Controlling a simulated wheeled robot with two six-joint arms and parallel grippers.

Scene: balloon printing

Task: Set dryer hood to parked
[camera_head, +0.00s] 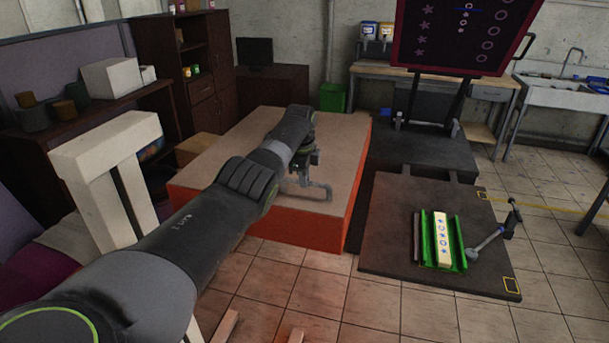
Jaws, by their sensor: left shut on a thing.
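A large box with a beige top and orange-red sides (348,210) stands in the middle of the view. It may be the dryer hood, but I cannot tell for sure. A grey bracket-like handle (320,194) shows over its top near the front. My left arm reaches in from the lower left across the box. My left gripper (308,175) is at the handle and shut on it; my wrist partly hides the jaws and the handle's near end. My right gripper is not in view.
A white frame (95,165) stands at the left near my arm. Right of the box, a dark platform (385,255) carries green rails (426,240), a starred strip (443,232) and a lever (487,241). A dark printed panel (450,45) stands behind.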

